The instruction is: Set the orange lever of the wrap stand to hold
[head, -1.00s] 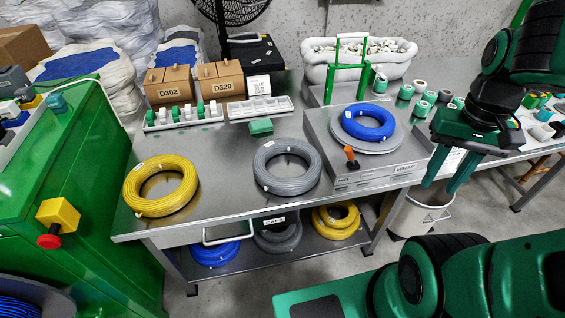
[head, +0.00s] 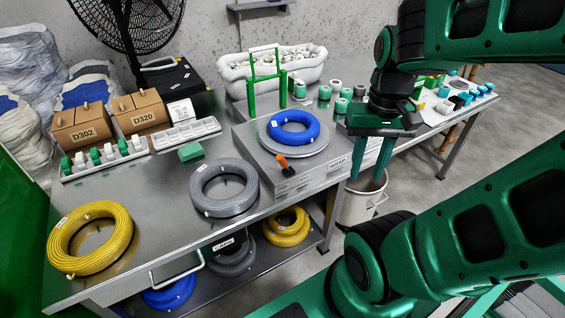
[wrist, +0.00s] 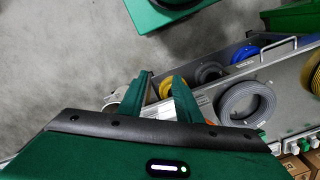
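The wrap stand (head: 246,139) is a low grey metal box on the table in the head view, with a blue cable coil (head: 294,130) lying on its round grey plate. Its orange lever (head: 282,161) sticks up at the front face, left of the WRAP label; the lever's exact setting is too small to read. My gripper (head: 368,178) hangs to the right of the stand, past the table's front edge, above a white bin. Its two green fingers point down, apart and empty. In the wrist view the fingers (wrist: 160,100) also show apart, with nothing between them.
A grey coil (head: 224,188) and a yellow coil (head: 90,238) lie left of the stand. A green frame (head: 265,77) and a white basket (head: 232,70) stand behind it. Tape rolls (head: 342,104) sit near my arm. A white bin (head: 355,207) stands on the floor below.

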